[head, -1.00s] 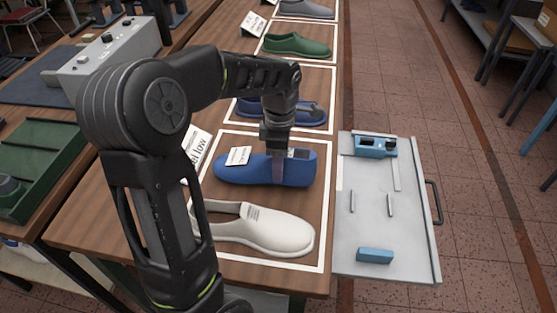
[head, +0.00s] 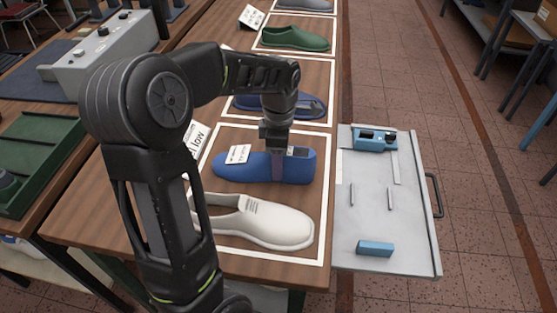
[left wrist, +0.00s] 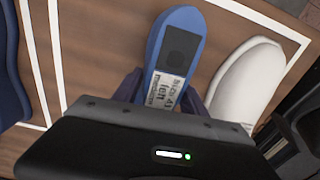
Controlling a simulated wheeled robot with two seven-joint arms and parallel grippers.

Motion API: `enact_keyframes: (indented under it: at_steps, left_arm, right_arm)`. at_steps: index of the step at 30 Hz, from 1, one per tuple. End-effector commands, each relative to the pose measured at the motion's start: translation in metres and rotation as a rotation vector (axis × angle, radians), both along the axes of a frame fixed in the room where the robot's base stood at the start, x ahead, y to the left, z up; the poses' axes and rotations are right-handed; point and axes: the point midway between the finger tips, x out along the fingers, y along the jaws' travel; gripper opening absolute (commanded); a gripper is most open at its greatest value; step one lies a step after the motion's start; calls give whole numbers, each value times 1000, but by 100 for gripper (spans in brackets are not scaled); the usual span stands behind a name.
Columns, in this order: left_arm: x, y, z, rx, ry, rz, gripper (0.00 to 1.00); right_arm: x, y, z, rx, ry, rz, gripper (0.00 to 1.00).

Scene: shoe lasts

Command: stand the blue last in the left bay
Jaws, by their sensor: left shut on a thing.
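The blue last (head: 240,172) is at the far side of the nearest white-outlined bay (head: 325,225), lying lengthwise across the picture. My left gripper (head: 278,157) points down from above and is shut on it toward its right end. In the left wrist view the last (left wrist: 182,28) shows a dark patch and a white label reading "left", between my gripper's fingers (left wrist: 172,92). Whether it touches the tabletop I cannot tell. A white shoe (head: 265,222) stands close beside it in the same bay. My right gripper is not in view.
Farther bays hold another blue shoe (head: 308,104), partly hidden by my arm, and a green shoe (head: 297,38). A grey tray (head: 385,225) with blue blocks and two pegs adjoins the table's right edge. A card (head: 198,137) stands left of the bay.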

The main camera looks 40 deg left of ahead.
Motion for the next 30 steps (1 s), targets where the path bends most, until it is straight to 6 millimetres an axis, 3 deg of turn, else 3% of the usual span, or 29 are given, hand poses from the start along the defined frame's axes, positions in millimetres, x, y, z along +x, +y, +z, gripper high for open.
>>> enact_keyframes:
  at_steps: [13,14,23,30]
  left_arm:
    - [0,0,-2,0,-2,0,0]
    - [0,0,-2,0,-2,0,51]
    - [0,0,-2,1,-1,0,75]
    - [0,0,-3,0,2,0,75]
  right_arm:
    - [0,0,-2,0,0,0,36]
    - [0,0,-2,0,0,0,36]
    - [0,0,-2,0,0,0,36]
    - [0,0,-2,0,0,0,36]
